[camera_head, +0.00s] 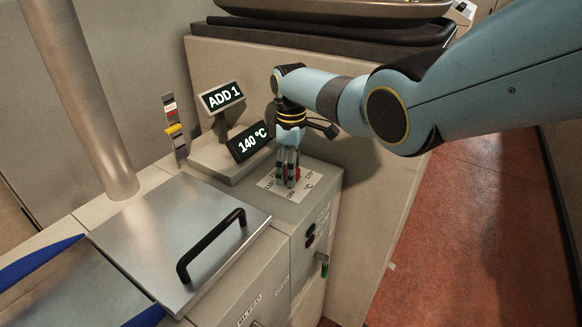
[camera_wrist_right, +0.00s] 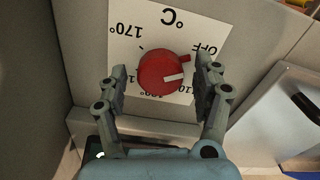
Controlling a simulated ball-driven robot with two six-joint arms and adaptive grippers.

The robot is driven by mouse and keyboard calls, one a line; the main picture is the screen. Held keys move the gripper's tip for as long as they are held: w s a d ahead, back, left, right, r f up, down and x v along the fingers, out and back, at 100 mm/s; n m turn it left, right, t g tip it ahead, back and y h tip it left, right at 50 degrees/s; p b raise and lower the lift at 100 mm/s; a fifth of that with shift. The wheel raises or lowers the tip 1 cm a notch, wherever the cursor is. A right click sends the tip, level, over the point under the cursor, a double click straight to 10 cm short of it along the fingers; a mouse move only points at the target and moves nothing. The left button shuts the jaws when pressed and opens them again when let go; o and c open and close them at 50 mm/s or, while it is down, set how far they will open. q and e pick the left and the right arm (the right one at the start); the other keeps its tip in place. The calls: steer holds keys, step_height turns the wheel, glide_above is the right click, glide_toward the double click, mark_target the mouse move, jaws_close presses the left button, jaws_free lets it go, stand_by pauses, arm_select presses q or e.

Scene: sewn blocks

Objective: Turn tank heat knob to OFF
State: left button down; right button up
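The red tank heat knob (camera_wrist_right: 160,74) sits on a white dial plate (camera_wrist_right: 150,28) with °C, 170° and OFF marks. Its white pointer line faces right in the right wrist view, below the OFF mark and near a partly hidden mark that seems to read 110. My right gripper (camera_head: 287,178) points down over the dial. Its two fingers stand on either side of the knob, open, with visible gaps. In the head view only a bit of red knob (camera_head: 297,173) shows behind the fingers. My left gripper is not in view.
A display (camera_head: 250,141) reads 140 °C, and another (camera_head: 222,97) reads ADD 1. A metal lid (camera_head: 165,235) with a black handle (camera_head: 212,246) lies left of the dial. A slim post with a yellow marker (camera_head: 174,129) stands behind. Red floor (camera_head: 470,230) is clear at right.

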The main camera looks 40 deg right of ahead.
step_height(320, 180, up, 12)
stand_by(0.6)
steer(key=shift+f, duration=0.1)
stand_by(0.4)
